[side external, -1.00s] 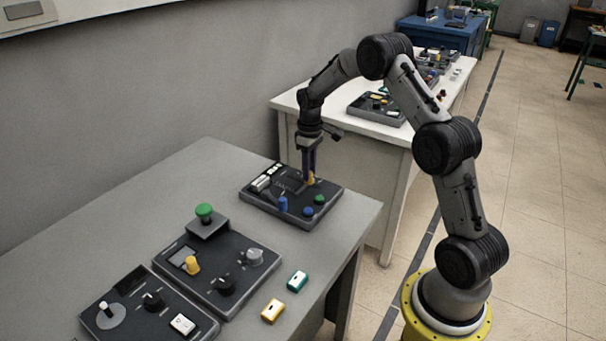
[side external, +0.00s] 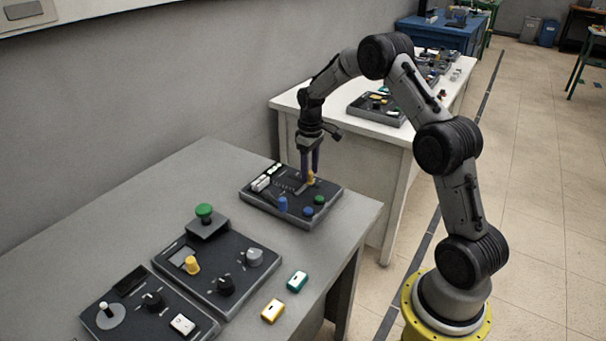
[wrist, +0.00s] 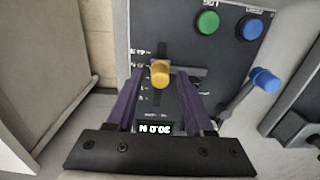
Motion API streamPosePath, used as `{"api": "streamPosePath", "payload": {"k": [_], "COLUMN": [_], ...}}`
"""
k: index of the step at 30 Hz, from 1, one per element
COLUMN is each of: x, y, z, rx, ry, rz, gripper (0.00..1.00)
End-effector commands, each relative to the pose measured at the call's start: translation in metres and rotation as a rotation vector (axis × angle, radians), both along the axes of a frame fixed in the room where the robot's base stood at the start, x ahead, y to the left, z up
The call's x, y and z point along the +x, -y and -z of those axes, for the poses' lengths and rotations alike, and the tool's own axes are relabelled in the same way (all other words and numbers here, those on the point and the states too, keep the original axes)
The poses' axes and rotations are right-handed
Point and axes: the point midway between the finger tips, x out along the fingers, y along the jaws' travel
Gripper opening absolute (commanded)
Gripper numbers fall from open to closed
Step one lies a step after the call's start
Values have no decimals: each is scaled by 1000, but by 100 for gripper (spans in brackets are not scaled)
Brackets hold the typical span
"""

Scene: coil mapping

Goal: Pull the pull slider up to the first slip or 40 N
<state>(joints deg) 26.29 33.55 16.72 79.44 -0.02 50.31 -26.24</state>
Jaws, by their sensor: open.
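The pull slider is a yellow knob (wrist: 160,73) in a slot on a dark panel (wrist: 215,60). In the side external view the knob (side external: 310,178) sits on the far panel (side external: 268,212) of the grey table. My gripper (wrist: 160,71) has two purple fingers, one on each side of the knob, with a visible gap on each side. The gripper is open around it. In the side external view my gripper (side external: 310,177) reaches down to the knob. A small lit display (wrist: 156,128) shows upside down between the fingers and seems to read 30.0 N.
A green button (wrist: 208,22), a blue button (wrist: 250,28) and a blue-handled lever (wrist: 264,80) stand on the same panel, right of the fingers in the wrist view. Other control panels (side external: 228,300) and two small boxes (side external: 297,282) lie nearer on the table. The table's left part is clear.

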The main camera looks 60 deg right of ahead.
Motion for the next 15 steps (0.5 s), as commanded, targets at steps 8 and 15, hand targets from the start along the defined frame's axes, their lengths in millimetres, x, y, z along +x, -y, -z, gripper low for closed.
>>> {"api": "streamPosePath", "payload": {"k": [8,15], "x": [0,1], "y": [0,0], "z": [-19,-37], "rx": [0,-1], "ry": [1,3], "rz": [0,0], "gripper": [52,52]}}
